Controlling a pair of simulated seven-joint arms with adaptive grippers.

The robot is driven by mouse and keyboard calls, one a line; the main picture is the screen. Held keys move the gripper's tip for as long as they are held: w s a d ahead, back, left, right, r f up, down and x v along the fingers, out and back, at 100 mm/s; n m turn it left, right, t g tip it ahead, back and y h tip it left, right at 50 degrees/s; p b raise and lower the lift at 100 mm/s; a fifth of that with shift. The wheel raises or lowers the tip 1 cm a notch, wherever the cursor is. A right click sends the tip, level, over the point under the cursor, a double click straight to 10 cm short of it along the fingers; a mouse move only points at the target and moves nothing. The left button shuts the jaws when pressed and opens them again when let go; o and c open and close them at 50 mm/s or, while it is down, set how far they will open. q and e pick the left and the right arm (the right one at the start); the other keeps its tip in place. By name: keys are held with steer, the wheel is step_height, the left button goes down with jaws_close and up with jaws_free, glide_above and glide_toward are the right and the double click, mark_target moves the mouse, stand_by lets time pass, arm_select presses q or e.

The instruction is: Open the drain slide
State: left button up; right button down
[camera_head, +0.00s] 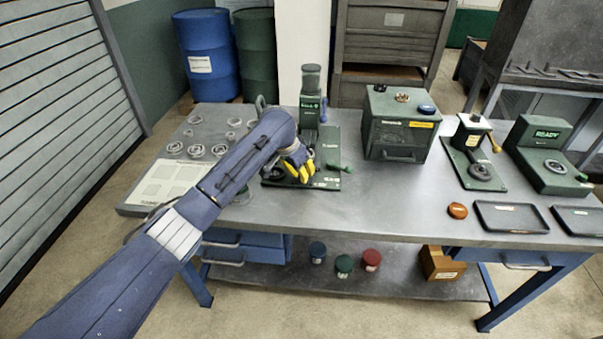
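A green machine with an upright column (310,95) stands on a dark green base plate (326,150) at the middle back of the bench. I cannot make out which part is the drain slide. A small green handle-like part (340,168) lies at the plate's right side. My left gripper (300,172), with yellow fingertips, points down over the front left of the base plate. Its fingers and wrist hide that part of the machine. The fingertips are close together, and I cannot tell whether they hold anything. My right gripper is not in view.
Several metal rings (197,151) and a pale marked sheet (170,183) lie on the left of the bench. A green box (400,128), a small press (474,150) and a "READY" unit (545,150) stand to the right. Dark trays (511,218) lie at the front right. The front middle is clear.

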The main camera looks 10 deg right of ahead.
arm_select(q)
steer(key=o, duration=0.7)
steer(key=shift+a, duration=0.1)
steer(key=shift+o, duration=0.2)
steer(key=v, duration=1.2)
